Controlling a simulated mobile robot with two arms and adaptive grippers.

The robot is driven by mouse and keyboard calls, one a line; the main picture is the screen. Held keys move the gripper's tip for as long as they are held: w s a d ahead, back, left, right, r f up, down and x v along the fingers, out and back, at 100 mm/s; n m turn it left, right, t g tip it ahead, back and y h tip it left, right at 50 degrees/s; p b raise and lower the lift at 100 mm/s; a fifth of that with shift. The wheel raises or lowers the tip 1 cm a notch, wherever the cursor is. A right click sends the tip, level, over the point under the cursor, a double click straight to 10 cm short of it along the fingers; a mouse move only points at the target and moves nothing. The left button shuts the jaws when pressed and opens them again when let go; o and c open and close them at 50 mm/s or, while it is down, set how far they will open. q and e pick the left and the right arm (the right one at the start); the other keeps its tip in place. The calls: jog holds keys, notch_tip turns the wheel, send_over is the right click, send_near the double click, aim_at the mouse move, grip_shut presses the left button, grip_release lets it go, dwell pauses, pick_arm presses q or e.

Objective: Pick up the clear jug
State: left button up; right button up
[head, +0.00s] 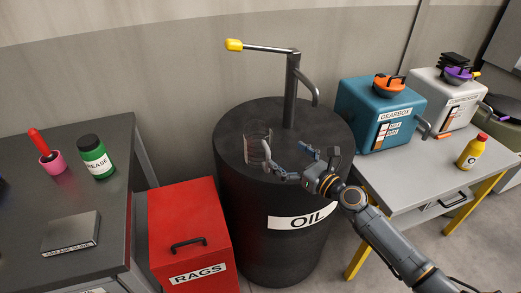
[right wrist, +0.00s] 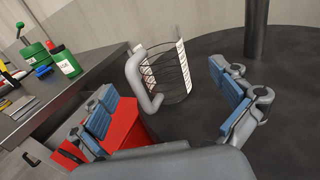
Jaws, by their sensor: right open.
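The clear jug (head: 257,148) stands upright on top of the black oil drum (head: 230,133), left of the pump post. It is see-through with dark and white markings, and its pale handle (head: 266,150) faces my right gripper (head: 289,161). My right gripper is open and empty above the drum top, just to the right of the jug. In the right wrist view the jug (right wrist: 172,72) and its handle (right wrist: 139,79) show beyond and between the two blue-padded fingers; I cannot tell whether they touch. My left gripper is not in view.
The pump post (head: 291,90) with a yellow-tipped lever rises from the drum. A red rags bin (head: 183,215) stands left of the drum. A dark table (head: 60,200) holds a grease jar (head: 95,160). The right table (head: 410,185) holds a gearbox can (head: 372,108) and a yellow bottle (head: 472,153).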

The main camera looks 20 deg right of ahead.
aim_at(265, 141)
jog(key=x, duration=0.3)
jog(key=shift+a+x, duration=0.25)
jog(key=shift+x, duration=2.7)
jog(key=shift+s+f, duration=0.1)
jog(key=shift+s, duration=0.1)
jog(key=shift+c, duration=0.6)
jog(key=c, duration=1)
